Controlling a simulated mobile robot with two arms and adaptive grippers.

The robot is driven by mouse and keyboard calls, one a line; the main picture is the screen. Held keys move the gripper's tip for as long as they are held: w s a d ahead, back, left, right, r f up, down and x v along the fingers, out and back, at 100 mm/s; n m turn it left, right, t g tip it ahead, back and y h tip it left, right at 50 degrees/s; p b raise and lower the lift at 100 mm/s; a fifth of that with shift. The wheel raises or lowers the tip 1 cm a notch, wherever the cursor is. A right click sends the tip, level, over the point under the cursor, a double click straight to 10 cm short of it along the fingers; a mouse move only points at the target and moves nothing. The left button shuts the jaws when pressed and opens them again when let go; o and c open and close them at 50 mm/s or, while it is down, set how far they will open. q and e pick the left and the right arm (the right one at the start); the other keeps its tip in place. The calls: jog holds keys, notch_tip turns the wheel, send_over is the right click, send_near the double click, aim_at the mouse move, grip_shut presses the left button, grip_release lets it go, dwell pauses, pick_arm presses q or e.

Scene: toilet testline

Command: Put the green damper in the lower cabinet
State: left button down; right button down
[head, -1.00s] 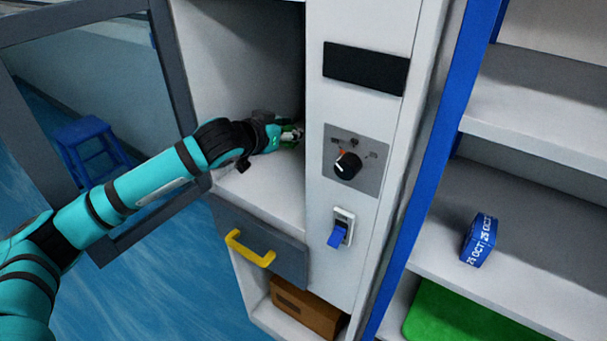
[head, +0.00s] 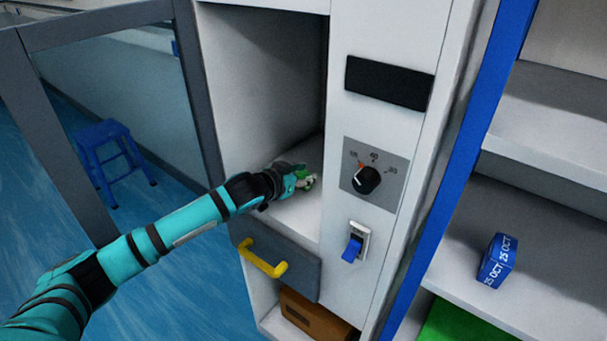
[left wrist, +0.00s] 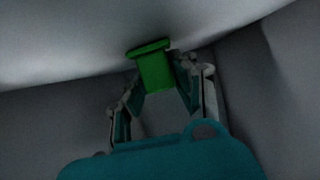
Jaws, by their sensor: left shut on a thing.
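The green damper (left wrist: 154,68) is between the fingers of my left gripper (left wrist: 158,90) in the left wrist view. In the head view only a small part of the damper (head: 304,173) shows at the tip of my left gripper (head: 304,180), which is shut on it. The gripper is inside the open upper compartment of the white cabinet (head: 344,240), low over its floor. The lower cabinet compartment (head: 268,293), below the grey drawer front, is open at the front and holds a brown box. My right gripper is not in view.
A grey drawer (head: 285,262) with a yellow handle (head: 262,258) separates the two compartments. The glass door (head: 205,90) stands open at the left. A knob (head: 367,180) and blue switch (head: 352,249) are on the panel. The brown box (head: 312,315) fills part of the lower space.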

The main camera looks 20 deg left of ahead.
pick_arm(q)
jog(key=shift+f, duration=0.1)
jog(key=c, duration=1.5)
grip_release()
jog(key=o, duration=0.4)
jog(key=shift+o, duration=0.2)
jog(key=shift+r, duration=0.2)
jog(key=shift+s+a, duration=0.15)
jog(key=shift+s, duration=0.1)
jog(key=b+v, duration=0.1)
jog(key=v, duration=0.9)
jog(key=shift+s+a+r+b, duration=0.1)
jog(key=shift+s+r+b, duration=0.05)
jog(key=shift+s+b, duration=0.2)
jog(key=shift+s+r, duration=0.2)
jog(key=shift+s, duration=0.15)
